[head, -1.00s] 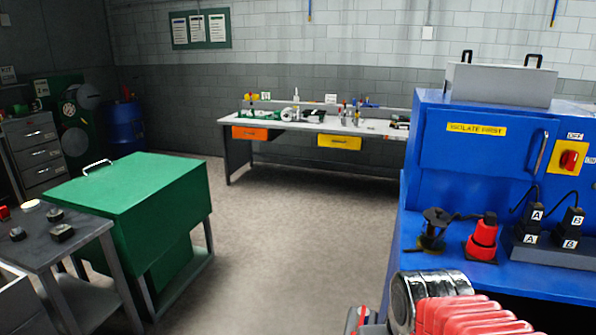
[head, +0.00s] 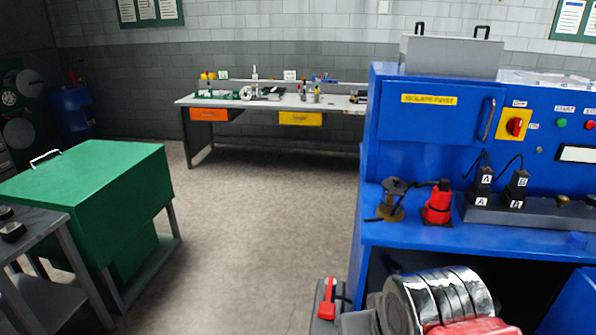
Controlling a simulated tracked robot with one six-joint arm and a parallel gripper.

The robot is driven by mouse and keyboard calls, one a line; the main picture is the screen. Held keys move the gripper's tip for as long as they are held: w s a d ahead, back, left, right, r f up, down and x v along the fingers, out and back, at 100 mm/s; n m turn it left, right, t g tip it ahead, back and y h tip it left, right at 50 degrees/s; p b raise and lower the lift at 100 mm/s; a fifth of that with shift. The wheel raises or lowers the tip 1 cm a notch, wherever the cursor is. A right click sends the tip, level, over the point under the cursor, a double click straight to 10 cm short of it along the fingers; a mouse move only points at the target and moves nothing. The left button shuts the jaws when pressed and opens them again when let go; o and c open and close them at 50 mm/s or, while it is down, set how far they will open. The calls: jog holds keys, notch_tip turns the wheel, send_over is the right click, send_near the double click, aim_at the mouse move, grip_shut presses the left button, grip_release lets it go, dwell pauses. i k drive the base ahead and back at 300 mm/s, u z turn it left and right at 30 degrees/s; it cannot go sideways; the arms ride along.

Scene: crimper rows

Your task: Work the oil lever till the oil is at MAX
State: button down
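A small black device with a brass-coloured base (head: 390,208) stands at the left end of the blue machine's shelf. A thin dark arm sticks out from its top; I cannot tell whether this is the oil lever. A red conical thing with a black top (head: 438,205) stands just to its right. I see no oil level or MAX mark that I can read. My gripper is not clearly in view. Chrome rings and red ribbed parts at the bottom edge seem to be my arm.
The blue machine (head: 420,130) has a red switch (head: 516,126) and black plugs marked A and B. A green cabinet (head: 95,185) stands left, a workbench (head: 225,101) at the back. The floor between is clear. A red handle (head: 327,298) shows low in front.

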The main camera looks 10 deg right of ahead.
aim_at(327, 310)
jog(key=z, duration=0.2)
jog(key=k, duration=0.65)
jog(key=z, duration=0.65)
jog(key=k, duration=0.65)
jog(key=u, duration=0.15)
jog(key=i, duration=0.5)
jog(key=u, duration=0.75)
jog(key=i, duration=0.5)
jog(key=u, duration=0.65)
jog(key=i, duration=0.7)
jog(key=u, duration=0.3)
